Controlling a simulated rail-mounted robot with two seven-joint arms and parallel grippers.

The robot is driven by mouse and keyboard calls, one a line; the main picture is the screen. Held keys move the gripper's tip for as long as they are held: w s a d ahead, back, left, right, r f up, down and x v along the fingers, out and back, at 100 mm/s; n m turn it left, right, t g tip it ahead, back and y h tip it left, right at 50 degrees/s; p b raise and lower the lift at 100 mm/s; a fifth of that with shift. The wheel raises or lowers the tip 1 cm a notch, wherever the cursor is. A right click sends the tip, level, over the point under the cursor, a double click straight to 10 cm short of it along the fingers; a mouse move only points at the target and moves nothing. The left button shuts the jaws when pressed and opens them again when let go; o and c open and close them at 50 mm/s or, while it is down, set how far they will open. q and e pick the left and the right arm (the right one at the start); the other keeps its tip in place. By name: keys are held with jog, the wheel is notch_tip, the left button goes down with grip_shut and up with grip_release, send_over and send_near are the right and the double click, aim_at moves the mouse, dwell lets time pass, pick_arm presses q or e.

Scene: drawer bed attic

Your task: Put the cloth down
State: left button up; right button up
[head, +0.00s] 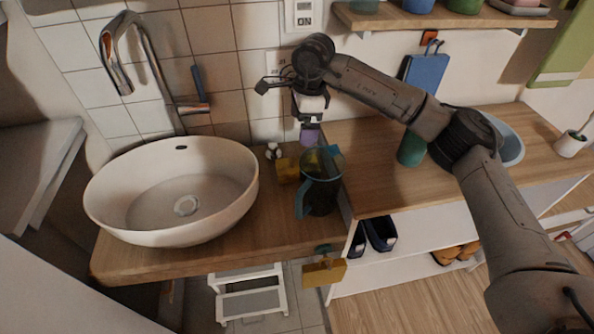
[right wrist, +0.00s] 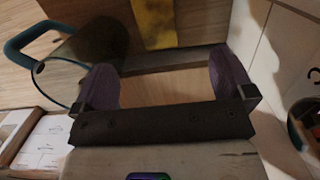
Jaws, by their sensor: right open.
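A yellow folded piece, which looks like the cloth (head: 287,170), lies on the wooden counter between the basin and the pitcher. It also shows in the right wrist view (right wrist: 155,22), beyond the fingers and apart from them. My right gripper (head: 310,135) is above the counter near the tiled wall, a little above and behind the yellow piece. Its purple fingers (right wrist: 165,85) are spread wide with nothing between them. A second mustard-yellow piece (head: 323,273) hangs below the counter's front edge. My left gripper is not in view.
A dark pitcher (head: 321,190) with a teal handle stands right beside the yellow piece. The white basin (head: 112,200) and tap (head: 150,65) are at the left. A green cup (head: 411,150) and blue board (head: 425,72) are at the right. The front counter strip is clear.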

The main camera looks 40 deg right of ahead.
aim_at(297, 165)
jog(key=f+b, duration=0.1)
jog(key=f, duration=0.2)
jog(key=f+b, duration=0.1)
jog(key=f, duration=0.1)
jog(key=a+f+b, duration=0.1)
jog(key=f, duration=0.2)
jog(key=shift+w+f+b, duration=0.2)
jog(key=shift+f+b, duration=0.15)
jog(key=f+b, duration=0.2)
jog(key=f, duration=0.1)
jog(key=f+b, duration=0.1)
jog(key=f, duration=0.1)
jog(key=shift+s+a+f+b, duration=0.1)
jog(key=shift+s+a+b, duration=0.1)
jog(key=shift+a+b, duration=0.2)
jog(key=shift+c, duration=0.4)
jog(key=c, duration=0.7)
jog(key=shift+c, duration=0.9)
